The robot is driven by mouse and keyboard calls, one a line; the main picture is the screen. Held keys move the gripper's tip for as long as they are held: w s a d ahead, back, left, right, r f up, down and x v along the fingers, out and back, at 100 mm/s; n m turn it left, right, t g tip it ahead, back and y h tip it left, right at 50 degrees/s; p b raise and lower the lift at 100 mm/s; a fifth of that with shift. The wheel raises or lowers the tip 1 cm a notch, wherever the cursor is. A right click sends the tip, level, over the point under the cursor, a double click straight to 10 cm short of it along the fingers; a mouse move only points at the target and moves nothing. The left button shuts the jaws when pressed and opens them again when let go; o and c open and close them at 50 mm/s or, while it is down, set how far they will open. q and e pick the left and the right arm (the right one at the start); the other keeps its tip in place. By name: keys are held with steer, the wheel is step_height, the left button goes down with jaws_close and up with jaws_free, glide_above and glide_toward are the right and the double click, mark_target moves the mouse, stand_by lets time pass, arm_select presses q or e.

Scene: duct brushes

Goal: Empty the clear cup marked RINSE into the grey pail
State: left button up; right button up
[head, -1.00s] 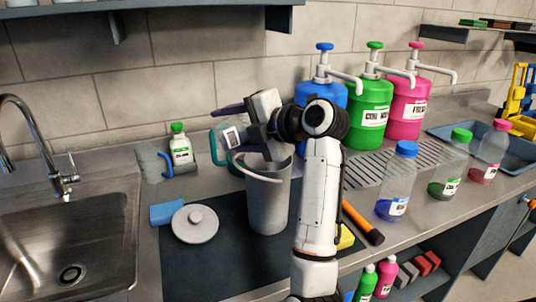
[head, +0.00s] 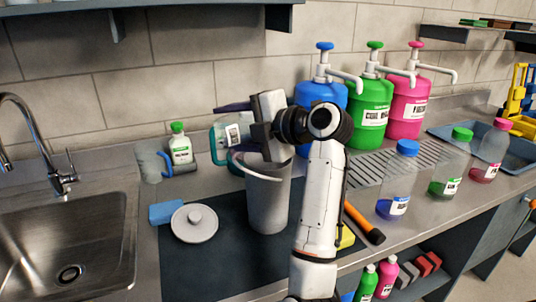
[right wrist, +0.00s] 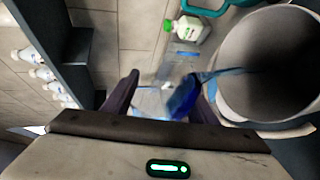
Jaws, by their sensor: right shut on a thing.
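My right gripper (right wrist: 165,98) is shut on a clear cup (right wrist: 150,102) with blue liquid in it. The cup is tipped beside the grey pail's mouth, and a blue streak runs from it over the pail (right wrist: 229,95). No RINSE mark can be read on it. In the head view my right gripper (head: 262,125) is above the back left rim of the grey pail (head: 268,205), and it hides most of the held cup. The pail stands upright on a dark mat. My left gripper is not in view.
A teal-handled clear jug (head: 220,150) stands behind the pail. A blue-handled clear cup (head: 150,167) and a green-capped bottle (head: 181,152) stand left of it. A round lid (head: 194,224) lies on the mat. Capped bottles (head: 399,180) stand right of my arm.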

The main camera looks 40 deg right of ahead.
steer(key=shift+d+f+m+y+b, duration=0.15)
steer(key=shift+f+m+y+b, duration=0.15)
steer(key=shift+m+b, duration=0.15)
steer(key=shift+d+r+t, duration=0.1)
steer(key=shift+r+t, duration=0.15)
steer(key=shift+t, duration=0.15)
stand_by(0.3)
